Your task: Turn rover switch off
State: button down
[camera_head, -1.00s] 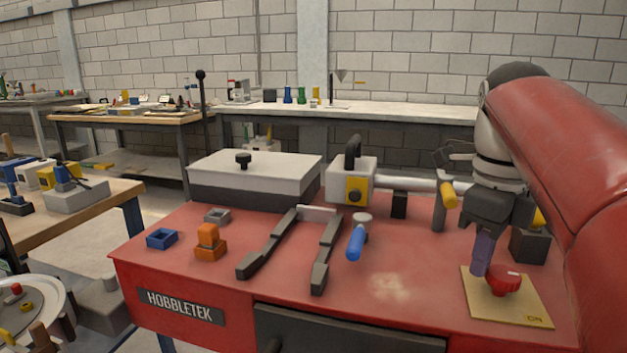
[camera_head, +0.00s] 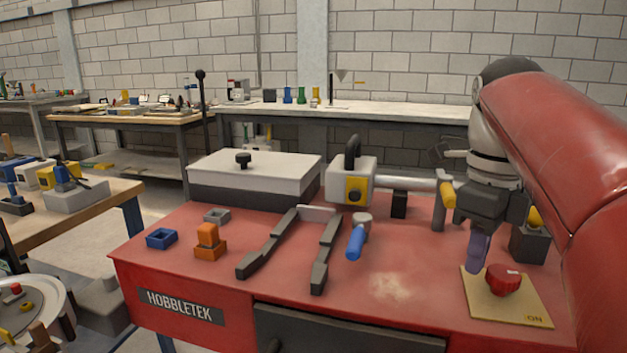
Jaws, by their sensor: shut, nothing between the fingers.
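A red rotary knob (camera_head: 504,280) sits on a yellow square plate (camera_head: 497,309) at the right front of the red bench. The plate bears a small "ON" mark at its front right corner. The knob has a small white mark on its upper right edge. My gripper (camera_head: 475,268) is shut and empty, pointing down just left of the knob. Its fingers are close to the knob's left side; whether they touch it, I cannot tell.
On the red bench (camera_head: 210,285) stand a grey box with a white lid (camera_head: 255,172), a dark two-pronged frame (camera_head: 329,245), a blue-handled tool (camera_head: 356,243), an orange block (camera_head: 208,240) and a blue square ring (camera_head: 162,238). A white and yellow device (camera_head: 340,180) with a horizontal pipe lies behind.

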jog(key=shift+r, duration=2.8)
